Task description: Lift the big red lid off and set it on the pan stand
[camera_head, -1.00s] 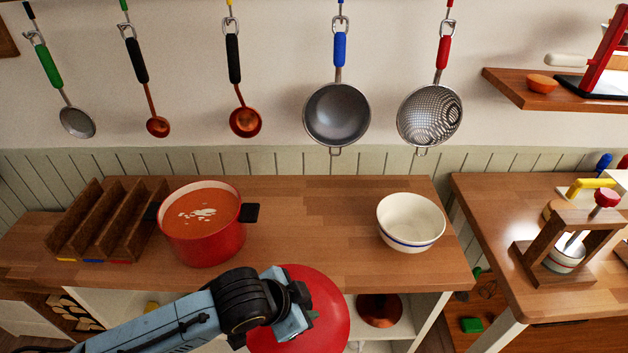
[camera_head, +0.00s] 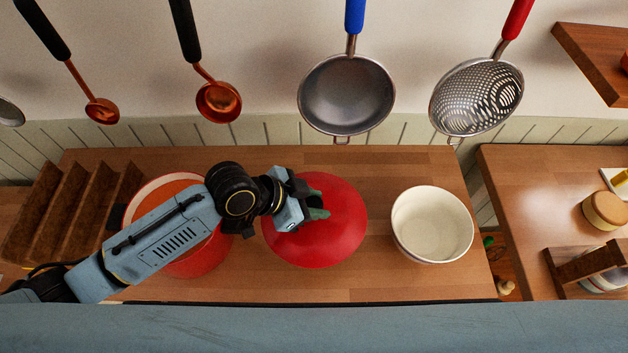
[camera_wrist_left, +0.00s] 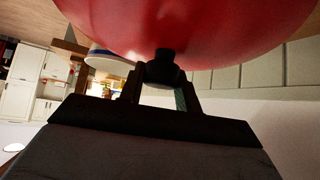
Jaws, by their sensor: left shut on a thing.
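The big red lid (camera_head: 335,240) is in my left gripper (camera_head: 314,212), whose fingers are shut on its dark knob. In the left wrist view the lid (camera_wrist_left: 200,30) fills the top, with the knob between the fingers (camera_wrist_left: 160,85). The lid is over the counter, between pot and bowl; whether it touches the counter I cannot tell. The red pot (camera_head: 195,262) stands uncovered to its left, partly hidden under my left arm. A brown slotted wooden rack (camera_head: 65,215), likely the pan stand, is at the far left. My right gripper is not in view.
A white bowl (camera_head: 432,225) stands just right of the lid. Ladles and strainers, such as the grey one (camera_head: 346,95), hang above the back edge. A gap separates this counter (camera_head: 400,165) from the right table (camera_head: 530,210).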

